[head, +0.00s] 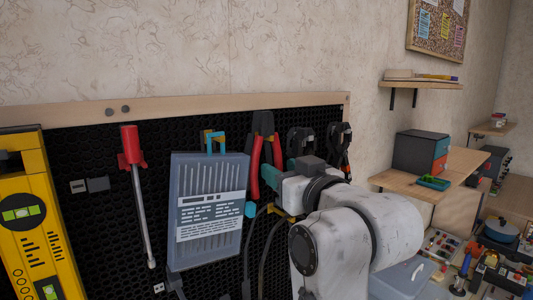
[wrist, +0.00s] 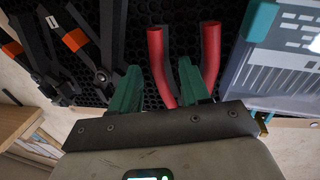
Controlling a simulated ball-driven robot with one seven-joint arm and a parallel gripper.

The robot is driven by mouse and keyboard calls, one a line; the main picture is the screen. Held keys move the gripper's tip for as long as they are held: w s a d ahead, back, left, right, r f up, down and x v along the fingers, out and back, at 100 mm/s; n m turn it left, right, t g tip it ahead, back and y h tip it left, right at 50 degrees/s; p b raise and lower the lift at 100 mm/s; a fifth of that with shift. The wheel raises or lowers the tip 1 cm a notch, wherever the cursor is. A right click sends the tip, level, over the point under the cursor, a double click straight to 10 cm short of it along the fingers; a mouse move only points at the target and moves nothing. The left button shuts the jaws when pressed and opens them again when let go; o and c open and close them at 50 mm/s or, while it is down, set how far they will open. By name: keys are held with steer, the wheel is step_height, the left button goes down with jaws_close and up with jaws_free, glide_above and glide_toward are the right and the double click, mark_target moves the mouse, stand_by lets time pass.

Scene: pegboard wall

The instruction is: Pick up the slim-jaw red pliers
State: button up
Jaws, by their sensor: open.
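The red-handled pliers (head: 255,155) hang on the black pegboard in the head view, with dark jaws up and red handles down. My gripper (head: 272,188) is in front of their lower part and hides some of it. In the wrist view my gripper (wrist: 158,72) is open, its two green fingers apart. One red handle (wrist: 156,48) shows between the fingers, and the other red handle (wrist: 210,48) shows beyond the right finger. The jaws are hidden in the wrist view. I cannot tell whether the fingers touch the handles.
A blue-grey drill bit case (head: 208,205) hangs close left of the pliers. Dark tools (head: 340,140) with orange marks hang close on the other side. A red screwdriver (head: 132,150) and a yellow level (head: 40,215) hang farther left. A shelf with a box (head: 420,153) stands right.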

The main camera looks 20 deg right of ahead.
jaws_close()
stand_by(0.4)
stand_by(0.4)
steer(key=shift+r, duration=0.8)
steer(key=s+d+r, duration=0.2)
steer(key=s+r, duration=0.9)
steer(key=s, duration=0.2)
steer(key=shift+s+d+r+b, duration=0.2)
steer(key=shift+s+d+b, duration=0.1)
steer(key=shift+s, duration=0.1)
